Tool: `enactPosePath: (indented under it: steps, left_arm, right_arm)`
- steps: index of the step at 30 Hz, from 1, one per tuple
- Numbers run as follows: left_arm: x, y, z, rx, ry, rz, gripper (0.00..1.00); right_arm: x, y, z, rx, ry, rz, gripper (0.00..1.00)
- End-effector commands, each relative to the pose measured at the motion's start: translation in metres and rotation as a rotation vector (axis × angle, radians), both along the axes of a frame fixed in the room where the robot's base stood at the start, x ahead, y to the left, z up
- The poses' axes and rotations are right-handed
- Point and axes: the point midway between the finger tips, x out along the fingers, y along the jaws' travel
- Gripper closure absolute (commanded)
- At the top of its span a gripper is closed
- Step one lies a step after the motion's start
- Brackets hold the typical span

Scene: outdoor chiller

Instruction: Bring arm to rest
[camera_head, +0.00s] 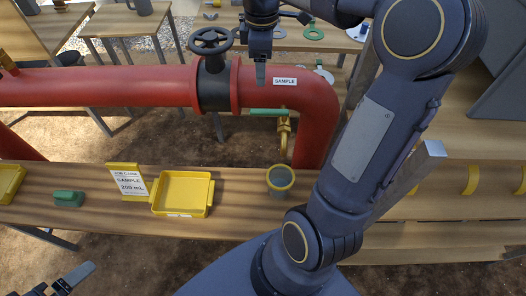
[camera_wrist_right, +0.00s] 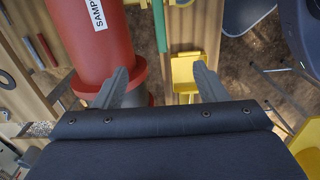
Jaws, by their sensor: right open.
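My right arm (camera_head: 360,150) rises across the right half of the head view and bends over at the top. My right gripper (camera_head: 260,72) hangs pointing down, in front of the red pipe (camera_head: 150,86) in the picture. In the right wrist view its two fingers (camera_wrist_right: 161,86) stand wide apart with nothing between them. My left gripper (camera_head: 68,282) shows only in part at the bottom left corner; its jaw state is unclear.
A wooden bench (camera_head: 240,196) holds a yellow tray (camera_head: 182,212), a sample card (camera_head: 128,182), a green block (camera_head: 68,199) and a yellow-rimmed cup (camera_head: 280,179). A handwheel valve (camera_head: 211,42) and a green-handled tap (camera_head: 284,122) sit on the pipe.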

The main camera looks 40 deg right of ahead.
Motion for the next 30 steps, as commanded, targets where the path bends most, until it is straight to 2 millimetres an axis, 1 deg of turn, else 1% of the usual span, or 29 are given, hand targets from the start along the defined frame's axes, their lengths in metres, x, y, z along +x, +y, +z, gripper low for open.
enactPosePath:
  steps: [7,8,11,14,17,18,21,24,27,30]
  left_arm:
    - [0.000,0.000,0.000,0.000,0.000,0.000,0.05]
    - [0.000,0.000,-0.001,0.000,0.000,0.000,0.05]
    - [0.000,0.000,-0.004,0.000,0.000,0.000,0.05]
    - [0.000,0.000,-0.010,0.000,0.000,0.000,0.05]
    - [0.000,0.000,-0.017,0.000,0.000,0.000,0.05]
    - [0.000,0.000,-0.019,0.000,0.000,0.000,0.05]
    - [0.000,0.000,-0.025,0.000,0.000,0.000,0.05]
    - [0.000,0.000,-0.029,0.000,0.000,0.000,0.05]
    - [0.000,0.000,-0.032,0.000,0.000,0.000,0.05]
    - [0.000,0.000,-0.034,0.000,0.000,0.000,0.05]
  right_arm:
    - [-0.001,0.001,0.002,0.002,-0.003,-0.004,0.34]
    - [-0.003,0.002,0.002,0.003,-0.007,-0.010,0.34]
    - [-0.016,0.012,0.002,0.018,-0.039,-0.063,0.34]
    - [-0.043,0.031,-0.001,0.059,-0.101,-0.177,0.34]
    - [-0.077,0.056,-0.011,0.132,-0.171,-0.335,0.34]
    - [-0.090,0.066,-0.017,0.169,-0.197,-0.402,0.34]
    - [-0.122,0.090,-0.035,0.270,-0.249,-0.570,0.34]
    - [-0.147,0.111,-0.054,0.374,-0.280,-0.722,0.34]
    - [-0.165,0.127,-0.071,0.462,-0.293,-0.840,0.34]
    - [-0.175,0.138,-0.082,0.520,-0.294,-0.917,0.34]
